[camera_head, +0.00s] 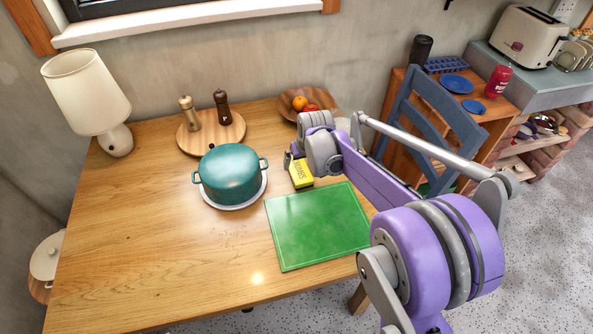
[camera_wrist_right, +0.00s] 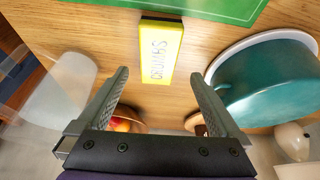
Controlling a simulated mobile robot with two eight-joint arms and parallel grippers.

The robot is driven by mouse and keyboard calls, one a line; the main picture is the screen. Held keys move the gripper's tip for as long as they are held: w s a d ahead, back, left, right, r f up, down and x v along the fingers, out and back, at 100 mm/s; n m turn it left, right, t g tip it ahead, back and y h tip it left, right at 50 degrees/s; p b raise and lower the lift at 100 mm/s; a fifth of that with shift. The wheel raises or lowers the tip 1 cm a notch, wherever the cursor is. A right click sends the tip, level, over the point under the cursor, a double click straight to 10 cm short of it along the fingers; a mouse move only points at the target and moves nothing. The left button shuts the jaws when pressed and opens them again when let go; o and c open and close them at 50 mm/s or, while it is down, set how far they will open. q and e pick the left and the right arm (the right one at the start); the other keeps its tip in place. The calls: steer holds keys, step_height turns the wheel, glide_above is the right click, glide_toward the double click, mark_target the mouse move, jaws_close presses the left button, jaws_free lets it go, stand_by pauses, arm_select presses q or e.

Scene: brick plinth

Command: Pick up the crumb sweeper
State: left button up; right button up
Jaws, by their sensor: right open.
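The crumb sweeper is a yellow block (camera_head: 301,173) with dark lettering on the wooden table, between the teal pot and the green board. In the right wrist view the sweeper (camera_wrist_right: 163,50) lies ahead, centred between the finger tips, its lettering reading "CRUMBS". My right gripper (camera_head: 290,161) is over the table beside the sweeper and partly hidden by its own arm. In the wrist view its two fingers (camera_wrist_right: 160,76) are spread with nothing between them. I cannot tell its exact height above the table. My left gripper is not in view.
A teal pot (camera_head: 230,175) stands close left of the sweeper, a green board (camera_head: 318,226) in front. Behind are a fruit bowl (camera_head: 290,100) and a round board (camera_head: 212,133) with two mills. A lamp (camera_head: 88,95) stands at the left; the table's front left is clear.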

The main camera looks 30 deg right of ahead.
mark_target(299, 169)
steer(key=x, duration=0.7)
steer(key=shift+d+f, duration=0.1)
steer(key=shift+d, duration=0.1)
steer(key=c, duration=1.4)
step_height(299, 169, up, 10)
steer(key=shift+r+p, duration=0.1)
steer(key=shift+p, duration=0.2)
steer(key=o, duration=0.9)
steer(key=shift+c, duration=0.2)
steer(key=c, duration=0.5)
steer(key=shift+c, duration=0.2)
